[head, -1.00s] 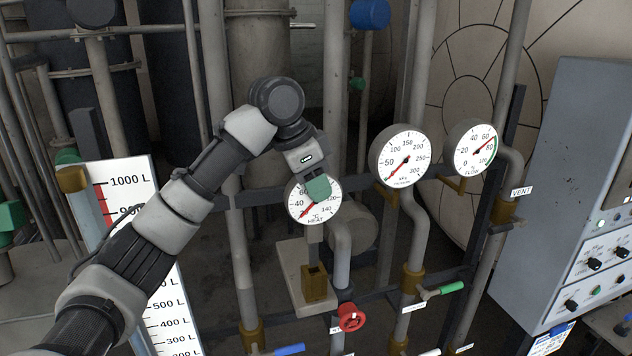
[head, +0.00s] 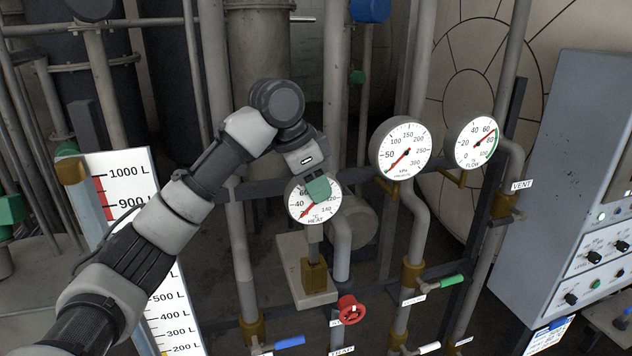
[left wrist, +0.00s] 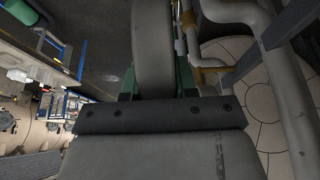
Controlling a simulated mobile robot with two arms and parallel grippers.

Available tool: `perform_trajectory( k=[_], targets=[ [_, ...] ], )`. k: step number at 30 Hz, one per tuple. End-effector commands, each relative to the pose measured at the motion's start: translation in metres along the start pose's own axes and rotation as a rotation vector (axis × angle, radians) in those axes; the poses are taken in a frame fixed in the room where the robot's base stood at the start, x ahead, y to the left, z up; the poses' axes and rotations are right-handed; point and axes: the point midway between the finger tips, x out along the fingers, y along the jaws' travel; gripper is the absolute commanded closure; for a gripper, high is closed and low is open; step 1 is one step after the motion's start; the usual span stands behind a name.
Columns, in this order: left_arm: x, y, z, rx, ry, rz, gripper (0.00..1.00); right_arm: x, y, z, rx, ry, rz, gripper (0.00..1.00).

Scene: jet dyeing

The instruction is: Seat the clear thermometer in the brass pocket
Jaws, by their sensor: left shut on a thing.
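The thermometer (head: 305,206) is a round white dial marked °C and HEAT, with a red needle and a grey stem below. My left gripper (head: 318,188), with green fingertips, is shut on it at the dial's upper right. In the left wrist view its grey case (left wrist: 153,50) seems to stand edge-on between the green fingers. The brass pocket (head: 314,275) is a square block directly below the dial, on a pale plate. The stem hangs upright and its lower end meets the pocket's top; the pocket's opening is hidden, so depth cannot be told. My right gripper is not in view.
Two fixed gauges, the kPa gauge (head: 400,149) and the FLOW gauge (head: 473,142), stand to the right. A grey pipe (head: 342,245) rises close beside the pocket. A red valve wheel (head: 348,310) is below it. A grey control cabinet (head: 575,180) is at the right.

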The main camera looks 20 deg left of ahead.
Motion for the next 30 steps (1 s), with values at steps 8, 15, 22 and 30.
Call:
perform_trajectory(
  k=[8,15,22,30],
  targets=[
    [0.006,0.000,0.003,0.001,0.001,-0.001,1.00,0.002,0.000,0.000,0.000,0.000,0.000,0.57],
    [0.012,0.000,0.005,0.001,0.001,-0.001,1.00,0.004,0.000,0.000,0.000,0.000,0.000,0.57],
    [0.017,0.000,0.007,0.000,0.002,-0.001,1.00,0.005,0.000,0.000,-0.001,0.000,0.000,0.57],
    [0.023,0.000,0.010,0.000,0.002,-0.001,1.00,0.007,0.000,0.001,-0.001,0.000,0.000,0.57]
  ],
)
